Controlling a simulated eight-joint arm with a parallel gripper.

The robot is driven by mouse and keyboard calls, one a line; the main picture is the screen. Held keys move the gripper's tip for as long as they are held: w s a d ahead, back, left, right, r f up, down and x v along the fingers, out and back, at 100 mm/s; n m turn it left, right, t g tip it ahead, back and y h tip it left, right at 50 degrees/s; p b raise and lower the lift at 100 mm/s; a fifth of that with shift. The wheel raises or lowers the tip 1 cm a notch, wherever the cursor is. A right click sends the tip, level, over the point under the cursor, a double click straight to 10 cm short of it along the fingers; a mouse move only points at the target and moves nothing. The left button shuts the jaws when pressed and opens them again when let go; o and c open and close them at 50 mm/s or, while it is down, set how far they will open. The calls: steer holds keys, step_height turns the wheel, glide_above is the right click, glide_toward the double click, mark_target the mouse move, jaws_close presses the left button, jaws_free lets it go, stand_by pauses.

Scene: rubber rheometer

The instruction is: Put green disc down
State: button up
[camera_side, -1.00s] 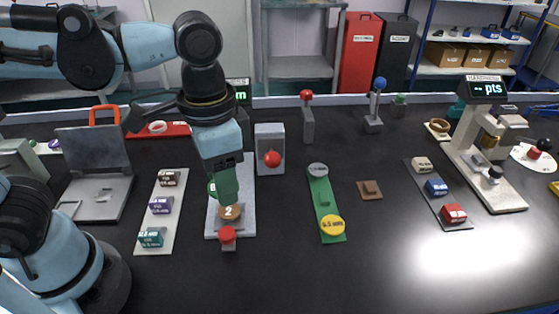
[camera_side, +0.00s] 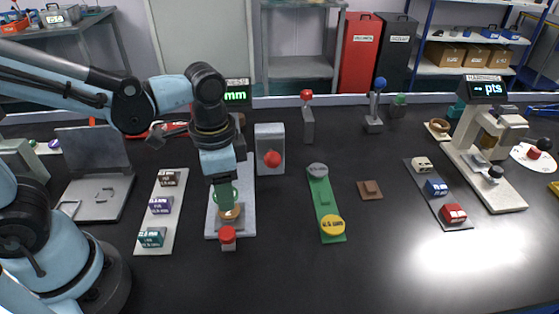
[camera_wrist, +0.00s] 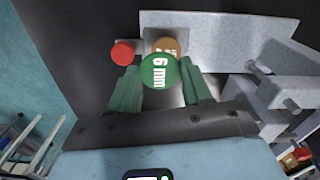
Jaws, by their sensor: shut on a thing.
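The green disc (camera_wrist: 160,71), marked "6 mm", is between the green fingers of my gripper (camera_wrist: 160,88) in the wrist view. My gripper is shut on it. In the side view my gripper (camera_side: 226,205) points down over the grey base of the gauge with the "mm" display (camera_side: 237,96). Edges of the green disc (camera_side: 214,194) show beside the fingers. A brown disc (camera_side: 230,219) sits on the gauge base (camera_side: 246,212), just below the fingertips and partly covered by them. I cannot tell whether the green disc touches anything below.
A red button (camera_side: 228,234) is at the front of the gauge base. A rack of labelled blocks (camera_side: 154,221) lies to the left. A grey box with a red knob (camera_side: 270,140) and a green strip (camera_side: 325,210) with a yellow disc (camera_side: 332,225) are to the right. The front table is clear.

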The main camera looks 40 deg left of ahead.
steer(key=shift+w+a+f, duration=0.3)
steer(key=shift+a, duration=0.05)
steer(key=shift+f, duration=2)
steer(key=shift+f, duration=0.1)
steer(key=o, duration=0.7)
step_height(320, 180, up, 12)
steer(key=shift+r, duration=0.1)
steer(key=shift+w+a+f+n+t, duration=0.25)
steer(key=shift+a+f+n+t, duration=0.05)
steer(key=shift+a+n+t, duration=0.95)
steer(key=shift+w+a+f+n+t, duration=0.3)
steer(key=shift+a+n+t, duration=0.7)
steer(key=shift+a+t, duration=0.25)
steer(key=shift+w+a+f+n+t, duration=0.2)
steer(key=shift+a+f+n+t, duration=0.1)
steer(key=shift+a+n+t, duration=0.95)
